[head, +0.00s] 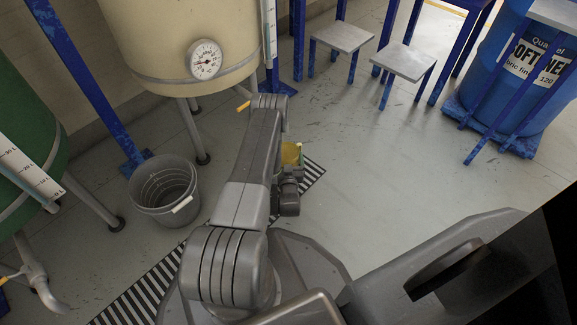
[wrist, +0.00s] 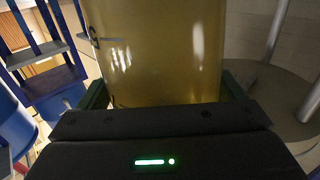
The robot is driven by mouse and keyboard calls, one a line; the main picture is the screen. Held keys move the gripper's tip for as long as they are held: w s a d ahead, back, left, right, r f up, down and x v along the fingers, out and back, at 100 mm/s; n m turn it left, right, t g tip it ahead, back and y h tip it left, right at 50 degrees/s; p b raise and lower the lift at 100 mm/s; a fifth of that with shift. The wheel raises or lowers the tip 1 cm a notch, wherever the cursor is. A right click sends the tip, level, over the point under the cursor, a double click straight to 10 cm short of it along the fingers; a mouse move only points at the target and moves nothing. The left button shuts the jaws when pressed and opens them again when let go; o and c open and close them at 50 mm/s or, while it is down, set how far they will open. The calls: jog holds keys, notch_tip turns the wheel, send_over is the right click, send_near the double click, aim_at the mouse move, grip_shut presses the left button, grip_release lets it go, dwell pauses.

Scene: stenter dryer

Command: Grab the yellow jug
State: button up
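The yellow jug (wrist: 155,50) fills the upper middle of the wrist view, upright and very close, in front of my gripper (wrist: 165,88). The two dark fingers stand wide apart, one along each side of the jug. I see no clear gap between fingers and jug, but cannot tell whether they press on it. The fingertips are hidden. In the head view only a small part of the jug (head: 290,153) shows beyond my arm. My gripper is mostly hidden there. I cannot tell whether the jug stands on something.
A grey bucket (head: 165,192) stands on the floor at left. A cream tank with a dial (head: 205,60) stands behind, with a green tank (head: 25,130) at far left. Grey-topped stools (head: 403,62) and a blue drum (head: 520,70) stand at the back right. The floor at right centre is clear.

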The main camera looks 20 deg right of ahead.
jog(key=c, duration=1.4)
jog(key=shift+r, duration=0.1)
jog(key=shift+c, duration=1.2)
